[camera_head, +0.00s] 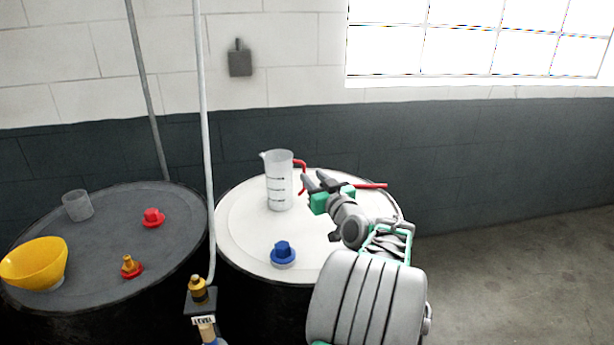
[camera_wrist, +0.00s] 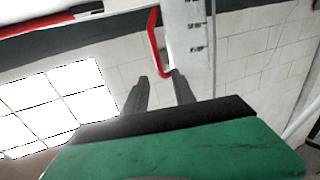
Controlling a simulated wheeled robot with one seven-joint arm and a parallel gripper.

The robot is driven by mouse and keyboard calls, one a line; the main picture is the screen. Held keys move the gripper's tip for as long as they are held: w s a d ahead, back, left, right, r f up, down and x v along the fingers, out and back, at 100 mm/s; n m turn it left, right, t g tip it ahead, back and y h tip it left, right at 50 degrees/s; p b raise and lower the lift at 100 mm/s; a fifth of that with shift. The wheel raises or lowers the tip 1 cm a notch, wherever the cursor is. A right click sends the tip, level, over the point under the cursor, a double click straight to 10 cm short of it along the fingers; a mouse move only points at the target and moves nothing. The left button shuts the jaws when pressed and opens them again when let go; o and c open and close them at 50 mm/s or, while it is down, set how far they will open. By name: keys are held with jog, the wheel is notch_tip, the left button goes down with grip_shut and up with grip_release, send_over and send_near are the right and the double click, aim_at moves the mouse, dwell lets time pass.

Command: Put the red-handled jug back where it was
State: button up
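The jug (camera_head: 279,182) is a clear, graduated cylinder with a spout and a red handle (camera_head: 301,165). It stands upright on the white drum lid (camera_head: 245,235), handle toward the right. My gripper (camera_head: 312,182) is at the handle's side of the jug. In the wrist view my fingers (camera_wrist: 157,76) are apart, with the handle (camera_wrist: 154,42) just beyond or near their tips. The jug's wall (camera_wrist: 195,45) fills the space behind the handle. I cannot tell whether a finger touches the handle; nothing appears gripped.
A blue cap (camera_head: 283,254) sits at the lid's front, and a red bar (camera_head: 370,186) lies behind my gripper. The dark drum at left holds a yellow bowl (camera_head: 35,263), a clear cup (camera_head: 77,205) and red fittings (camera_head: 153,217). A pale vertical pipe (camera_head: 204,130) stands between the drums.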

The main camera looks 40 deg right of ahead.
jog(key=b+v, duration=0.1)
jog(key=v, duration=0.5)
jog(key=shift+s, duration=0.25)
